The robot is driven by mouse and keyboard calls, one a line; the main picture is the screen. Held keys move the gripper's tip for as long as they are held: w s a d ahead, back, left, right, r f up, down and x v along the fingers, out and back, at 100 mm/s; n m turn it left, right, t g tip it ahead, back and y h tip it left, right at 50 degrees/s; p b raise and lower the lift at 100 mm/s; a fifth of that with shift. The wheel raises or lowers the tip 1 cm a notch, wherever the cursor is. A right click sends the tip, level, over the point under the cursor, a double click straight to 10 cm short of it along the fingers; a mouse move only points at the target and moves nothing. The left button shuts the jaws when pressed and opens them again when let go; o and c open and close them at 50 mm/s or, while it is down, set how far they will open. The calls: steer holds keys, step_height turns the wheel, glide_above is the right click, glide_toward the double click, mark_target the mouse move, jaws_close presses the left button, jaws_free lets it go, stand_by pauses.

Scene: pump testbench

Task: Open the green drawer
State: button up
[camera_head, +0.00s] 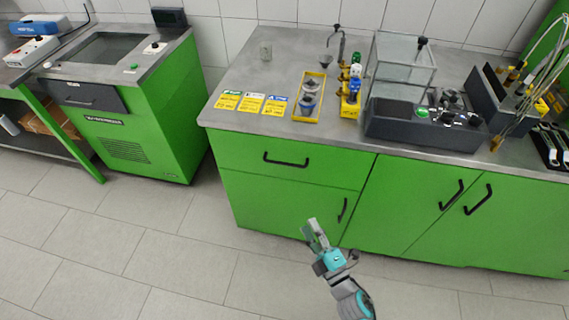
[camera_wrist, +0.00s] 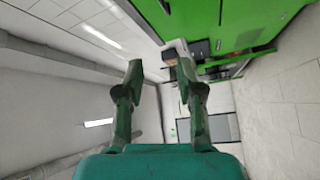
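The green drawer (camera_head: 335,168) is the wide upper front at the left end of the bench. It looks closed, flush with the cabinet. Its black bar handle (camera_head: 287,163) runs sideways across the front. My gripper (camera_head: 312,230) is in front of the cabinet, below and a little right of the handle in the picture, not touching it. In the wrist view my gripper (camera_wrist: 160,68) shows two fingers apart with nothing between them. Green cabinet fronts (camera_wrist: 245,20) show at the top right of the wrist view; I cannot make out the drawer handle there.
Below the drawer is a green door (camera_head: 270,200) with an upright black handle (camera_head: 342,210). Two more green doors stand to its right. The grey worktop (camera_head: 240,80) carries yellow cards, fittings and a clear tank. A separate green cabinet (camera_head: 140,125) stands left. Tiled floor in front is clear.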

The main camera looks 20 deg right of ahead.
mark_target(284, 163)
steer(key=w+n, duration=0.2)
steer(key=w, duration=0.6)
steer(key=w+r+n+y, duration=0.1)
steer(key=w+n, duration=0.1)
steer(key=w, duration=0.5)
steer(key=w+n+y, duration=0.1)
steer(key=w+n, duration=0.1)
steer(key=w, duration=0.6)
steer(key=shift+w+r, duration=0.3)
steer(key=shift+r, duration=0.05)
jaws_close()
